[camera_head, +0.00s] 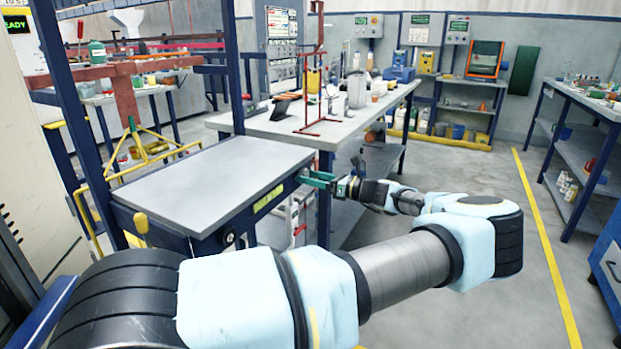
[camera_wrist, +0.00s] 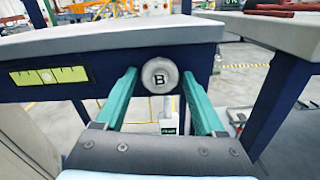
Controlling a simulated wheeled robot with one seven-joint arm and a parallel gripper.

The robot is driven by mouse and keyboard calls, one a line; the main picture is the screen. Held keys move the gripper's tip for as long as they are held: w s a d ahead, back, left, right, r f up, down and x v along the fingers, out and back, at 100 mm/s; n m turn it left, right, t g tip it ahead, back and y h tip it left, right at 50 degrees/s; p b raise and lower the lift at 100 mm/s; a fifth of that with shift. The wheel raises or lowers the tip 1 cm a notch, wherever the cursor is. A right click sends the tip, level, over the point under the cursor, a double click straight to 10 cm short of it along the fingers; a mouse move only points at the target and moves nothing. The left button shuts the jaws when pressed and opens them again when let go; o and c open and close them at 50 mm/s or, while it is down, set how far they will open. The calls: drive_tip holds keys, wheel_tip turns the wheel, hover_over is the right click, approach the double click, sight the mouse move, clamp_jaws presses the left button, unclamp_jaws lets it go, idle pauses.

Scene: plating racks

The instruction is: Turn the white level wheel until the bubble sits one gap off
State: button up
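The white level wheel (camera_wrist: 160,76), a round knob marked B, sits on the dark blue front edge of a grey-topped bench (camera_head: 212,180). My gripper (camera_wrist: 160,72) is open, with one green finger on each side of the wheel. Small gaps seem to show between fingers and wheel; contact is not clear. The yellow-green level vial (camera_wrist: 20,78) is on the same edge, left of the wheel. Its pale bubble (camera_wrist: 47,76) is near the vial's middle; its exact gap is hard to tell. In the head view, my gripper (camera_head: 315,179) is at the bench's right corner and mostly hides the wheel.
Another round knob (camera_head: 229,238) is on the bench's front edge near its left corner. A longer worktable (camera_head: 352,122) with a red stand (camera_head: 318,75) is close behind the bench. The floor to the right is clear, crossed by a yellow line (camera_head: 545,240).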

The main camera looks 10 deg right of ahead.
drive_tip(key=c, duration=1)
drive_tip(key=shift+r+m+p, duration=0.1)
drive_tip(key=shift+m+p, duration=0.2)
drive_tip(key=shift+p, duration=0.05)
drive_tip(key=m+p, duration=0.2)
drive_tip(key=shift+r+m, duration=0.1)
drive_tip(key=shift+m, duration=0.3)
drive_tip(key=m+p, duration=0.1)
drive_tip(key=m, duration=0.2)
drive_tip(key=m+p, duration=0.1)
drive_tip(key=m, duration=0.2)
drive_tip(key=shift+d+f, duration=0.1)
drive_tip(key=shift+f, duration=0.1)
drive_tip(key=shift+m, duration=0.3)
drive_tip(key=o, duration=1.3)
drive_tip(key=shift+o, duration=0.2)
